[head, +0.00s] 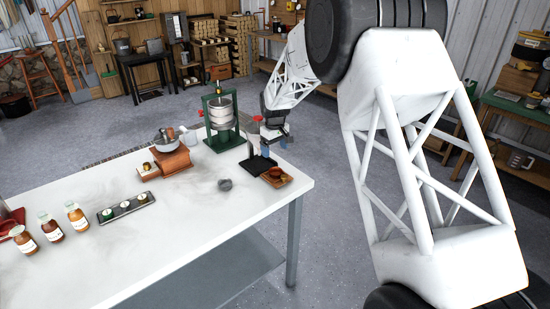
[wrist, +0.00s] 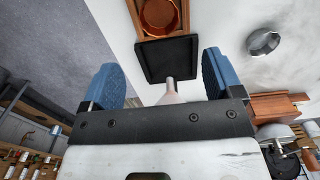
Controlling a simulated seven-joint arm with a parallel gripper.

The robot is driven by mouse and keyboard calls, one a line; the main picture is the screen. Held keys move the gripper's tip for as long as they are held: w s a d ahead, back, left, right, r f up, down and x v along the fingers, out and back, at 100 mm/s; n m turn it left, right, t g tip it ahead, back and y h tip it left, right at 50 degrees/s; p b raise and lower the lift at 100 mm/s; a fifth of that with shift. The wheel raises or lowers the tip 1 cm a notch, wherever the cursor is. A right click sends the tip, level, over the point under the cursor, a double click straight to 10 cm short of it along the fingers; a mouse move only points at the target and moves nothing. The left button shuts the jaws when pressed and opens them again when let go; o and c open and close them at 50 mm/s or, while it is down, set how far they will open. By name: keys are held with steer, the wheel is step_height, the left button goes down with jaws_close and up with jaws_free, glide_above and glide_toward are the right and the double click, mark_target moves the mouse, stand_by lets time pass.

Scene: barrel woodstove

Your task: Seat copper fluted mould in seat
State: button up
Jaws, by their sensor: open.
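A copper-coloured mould (head: 278,174) with an angular, fluted rim lies within a shallow wooden tray (head: 268,182) near the table's right corner. In the wrist view the mould (wrist: 159,14) is at the top edge, partly cut off, inside the wooden frame (wrist: 142,30). I cannot tell whether it is fully down in a seat. My gripper (head: 274,148) is open, its blue fingers beyond the black tray at the table's far edge. In the wrist view the open gripper (wrist: 160,72) points toward the black tray, with the mould farther ahead. A pale, narrow-necked thing (wrist: 170,92) shows between the fingers.
The black tray (head: 250,167) adjoins the wooden tray. A grey metal cup (head: 225,184) stands to its left. The table's front right is clear.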

steer(key=shift+r, duration=0.9)
steer(key=s+d+r+m+t, duration=0.1)
steer(key=s+d+r+m, duration=0.1)
steer(key=s+d+r, duration=0.85)
steer(key=s+d+r+m, duration=0.2)
steer(key=s+d+r, duration=0.5)
steer(key=s, duration=0.6)
steer(key=s+d+m, duration=0.2)
steer(key=s+d, duration=0.3)
steer(key=s, duration=1.1)
steer(key=s+d+m+t, duration=0.1)
steer(key=s+d+m, duration=0.2)
steer(key=s, duration=1.4)
steer(key=shift+s+d+f+t, duration=0.2)
steer(key=shift+d+f+t, duration=0.1)
steer(key=shift+d, duration=0.55)
